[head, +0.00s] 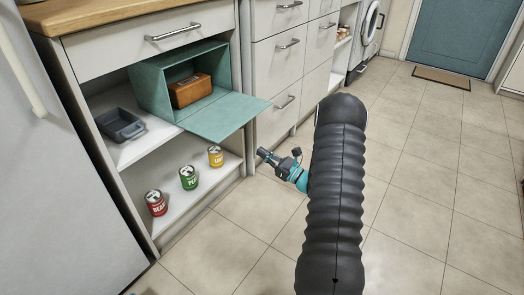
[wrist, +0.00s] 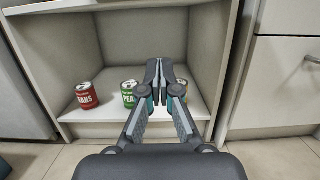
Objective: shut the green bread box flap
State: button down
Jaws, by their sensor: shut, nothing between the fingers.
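The green bread box (head: 161,91) stands on the upper shelf of an open cabinet in the head view, with a brown loaf-like block (head: 190,91) inside. Its flap (head: 222,117) is open, lying about level and sticking out past the shelf's front edge. My gripper (head: 262,153) is shut and empty, lower than the flap and to the right of its outer edge, apart from it. In the wrist view my gripper (wrist: 159,64) points into the lower shelf space. The bread box and flap do not show in the wrist view.
A dark tray (head: 120,125) sits left of the bread box. On the lower shelf stand a red can (head: 156,203), a green can (head: 189,178) and a yellow can (head: 215,157). Drawers (head: 285,100) are to the right. The tiled floor (head: 420,190) is clear.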

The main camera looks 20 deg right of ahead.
jog(key=w+a+r, duration=0.4)
jog(key=w+r, duration=0.1)
jog(key=w, duration=0.1)
jog(key=shift+w+r, duration=0.3)
jog(key=shift+w, duration=0.05)
